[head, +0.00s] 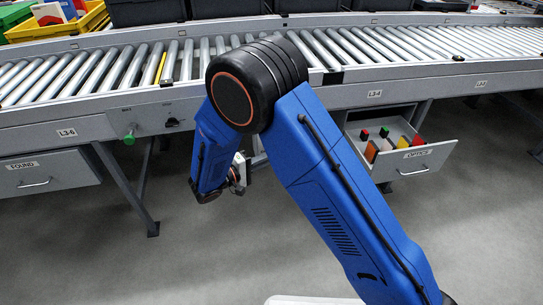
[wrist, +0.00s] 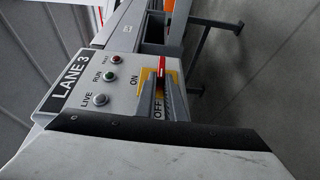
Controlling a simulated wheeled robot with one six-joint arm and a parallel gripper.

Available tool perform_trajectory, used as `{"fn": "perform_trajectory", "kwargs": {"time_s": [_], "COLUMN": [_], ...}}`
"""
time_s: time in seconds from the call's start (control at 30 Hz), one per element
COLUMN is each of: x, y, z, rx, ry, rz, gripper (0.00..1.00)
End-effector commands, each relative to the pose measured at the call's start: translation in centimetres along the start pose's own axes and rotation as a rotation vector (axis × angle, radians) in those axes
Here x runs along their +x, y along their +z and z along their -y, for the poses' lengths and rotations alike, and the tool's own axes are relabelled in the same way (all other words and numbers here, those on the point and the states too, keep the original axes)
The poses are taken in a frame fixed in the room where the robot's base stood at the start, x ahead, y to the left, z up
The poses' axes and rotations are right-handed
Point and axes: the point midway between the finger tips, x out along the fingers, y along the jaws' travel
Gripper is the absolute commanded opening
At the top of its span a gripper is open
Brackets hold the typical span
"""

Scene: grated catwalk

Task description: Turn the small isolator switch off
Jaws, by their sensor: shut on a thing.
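The isolator switch shows in the wrist view as a yellow plate (wrist: 154,78) with a red handle (wrist: 161,66). It sits on a grey panel marked LANE 3, with ON and OFF lettering beside it. My gripper (wrist: 162,88) is at the switch, its two grey fingers on either side of the red handle, shut on it. In the head view my arm covers most of this area, and the switch cannot be made out there.
Indicators labelled LIVE (wrist: 101,99), RUN (wrist: 109,76) and one red (wrist: 116,59) line the panel beside the switch. A roller conveyor (head: 100,68) runs across the head view. An open drawer (head: 420,160) marked OPTICS juts out at right. The floor in front is clear.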

Motion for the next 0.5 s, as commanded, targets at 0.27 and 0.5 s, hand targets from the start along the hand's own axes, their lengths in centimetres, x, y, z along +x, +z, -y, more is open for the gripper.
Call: {"fn": "perform_trajectory", "kwargs": {"time_s": [0.27,0.5], "x": [0.02,0.03], "y": [0.11,0.14], "z": [0.36,0.38], "rx": [-0.025,-0.027], "ry": [0.052,0.057], "rz": [0.001,0.002], "gripper": [0.00,0.00]}}
